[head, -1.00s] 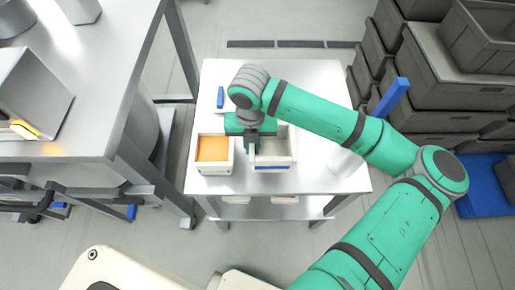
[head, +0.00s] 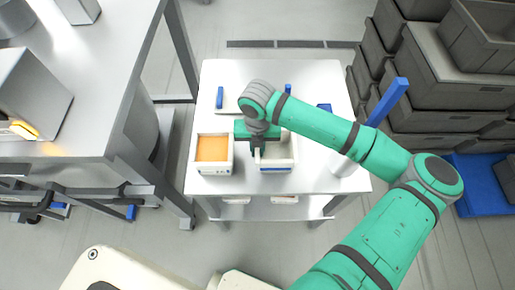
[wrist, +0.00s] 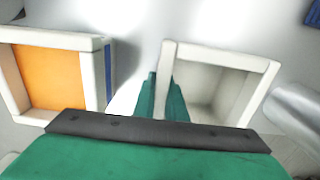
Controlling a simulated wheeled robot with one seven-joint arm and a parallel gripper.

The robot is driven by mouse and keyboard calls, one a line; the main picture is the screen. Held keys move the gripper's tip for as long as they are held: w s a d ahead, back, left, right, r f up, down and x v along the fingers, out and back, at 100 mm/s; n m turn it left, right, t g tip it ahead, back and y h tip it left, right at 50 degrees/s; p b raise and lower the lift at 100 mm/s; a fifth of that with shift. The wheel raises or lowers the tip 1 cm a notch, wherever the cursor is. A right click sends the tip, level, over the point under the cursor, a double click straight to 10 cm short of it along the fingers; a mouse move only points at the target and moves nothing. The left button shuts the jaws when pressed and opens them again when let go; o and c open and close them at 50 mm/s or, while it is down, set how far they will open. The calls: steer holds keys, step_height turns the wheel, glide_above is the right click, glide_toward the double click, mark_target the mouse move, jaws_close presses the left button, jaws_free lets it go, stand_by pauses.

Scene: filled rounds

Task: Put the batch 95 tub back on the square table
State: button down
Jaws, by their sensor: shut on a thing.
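A white, empty-looking tub (head: 290,153) with a blue label on its front is at the middle front of the pale square table (head: 312,75). My gripper (head: 257,151) is shut on this tub's left wall. In the wrist view the fingers (wrist: 160,97) meet the left wall of the same tub (wrist: 255,98). I cannot tell whether its base touches the table. A second white tub with orange contents (head: 213,149) stands to its left, with a gap between them. The batch numbers are too small to read.
A white cylinder (head: 343,165) is close to the right of the held tub. Blue-marked items (head: 220,97) lie towards the back of the table. A steel bench (head: 100,90) stands left, and stacked grey crates (head: 440,80) stand right.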

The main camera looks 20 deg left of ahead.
steer(key=shift+f, duration=0.1)
steer(key=c, duration=1.8)
jaws_free()
steer(key=shift+w, duration=0.1)
steer(key=shift+a, duration=0.1)
steer(key=shift+s, duration=0.2)
steer(key=shift+w+r, duration=0.1)
steer(key=shift+r, duration=0.25)
step_height(320, 180, up, 12)
steer(key=shift+f, duration=0.15)
